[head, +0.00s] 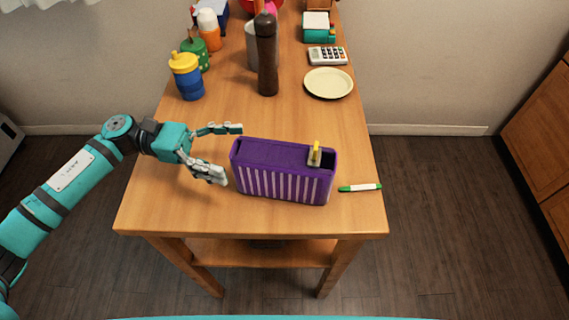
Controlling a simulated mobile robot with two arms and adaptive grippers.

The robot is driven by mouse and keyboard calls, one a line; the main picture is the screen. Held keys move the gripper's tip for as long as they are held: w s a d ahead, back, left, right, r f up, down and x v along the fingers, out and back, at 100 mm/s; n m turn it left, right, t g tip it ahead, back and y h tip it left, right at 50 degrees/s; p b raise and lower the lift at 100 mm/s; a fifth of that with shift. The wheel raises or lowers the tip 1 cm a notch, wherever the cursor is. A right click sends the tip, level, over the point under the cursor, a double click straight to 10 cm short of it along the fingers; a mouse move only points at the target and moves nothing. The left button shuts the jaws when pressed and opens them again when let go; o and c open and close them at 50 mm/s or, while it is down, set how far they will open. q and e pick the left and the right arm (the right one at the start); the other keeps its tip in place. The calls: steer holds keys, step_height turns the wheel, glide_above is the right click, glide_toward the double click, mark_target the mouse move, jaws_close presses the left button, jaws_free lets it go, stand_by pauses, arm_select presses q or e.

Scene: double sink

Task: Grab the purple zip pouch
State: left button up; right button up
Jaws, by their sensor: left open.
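The purple zip pouch (285,172) stands near the front of the wooden table. It is a long purple box shape with pale vertical stripes on its front and a yellow tab at its top right. My left gripper (233,155) is open at the pouch's left end, with one finger by the upper left corner and the other by the lower left side. Whether the fingers touch it I cannot tell. My right gripper is not in view.
A green and white marker (360,187) lies right of the pouch. Behind are a cream plate (329,83), a tall brown bottle (266,60), a blue cup with yellow lid (187,80) and a calculator (327,56). The middle of the table (270,115) is clear.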

mark_target(261, 155)
arm_select(q)
steer(key=shift+s+d, duration=0.15)
steer(key=shift+d, duration=0.65)
steer(key=shift+d+r+p, duration=0.1)
steer(key=shift+d+p, duration=0.15)
steer(key=shift+p, duration=0.05)
steer(key=d, duration=0.1)
steer(key=d+p, duration=0.1)
steer(key=d, duration=0.1)
steer(key=d+p, duration=0.1)
steer(key=shift+s+d, duration=0.35)
steer(key=shift+d, duration=0.05)
steer(key=shift+c, duration=0.6)
steer(key=c, duration=1.1)
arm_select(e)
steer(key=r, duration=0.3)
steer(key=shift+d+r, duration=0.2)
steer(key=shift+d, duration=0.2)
